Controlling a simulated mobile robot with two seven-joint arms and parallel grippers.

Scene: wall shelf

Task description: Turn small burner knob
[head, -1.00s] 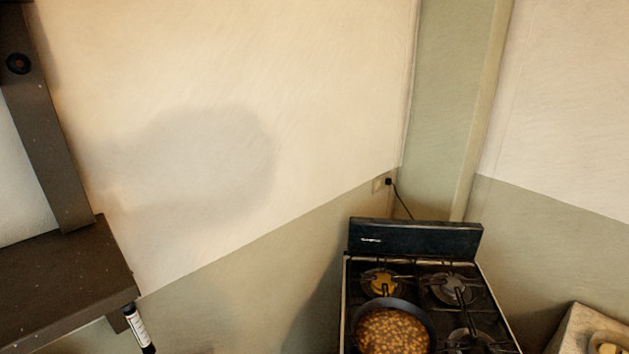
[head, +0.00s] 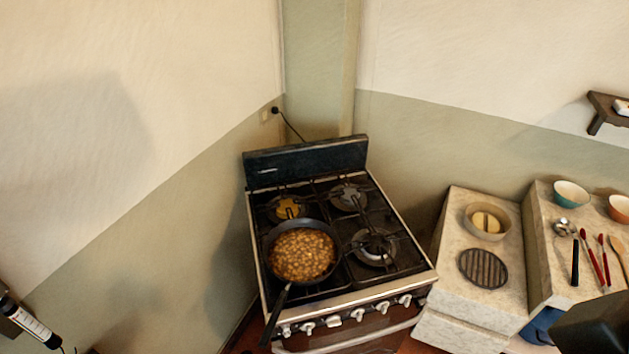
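The gas stove (head: 305,156) stands in the room corner in the middle of the head view. A row of several light knobs (head: 357,314) runs along its front panel below the cooktop. The frames do not tell which knob belongs to the small burner. A dark pan of beans (head: 303,254) sits on the front left burner, its handle reaching out over the front edge and panel at the left. The front right burner (head: 374,247) is bare. No gripper fingers show, and nothing touches the knobs.
A stone counter (head: 500,300) stands right of the stove with a bowl (head: 486,222) and a round grate (head: 483,268). Further right lie utensils (head: 594,258) and bowls (head: 571,194). A black-and-white cylinder (head: 28,322) shows at lower left. A dark block (head: 598,325) blocks the lower right corner.

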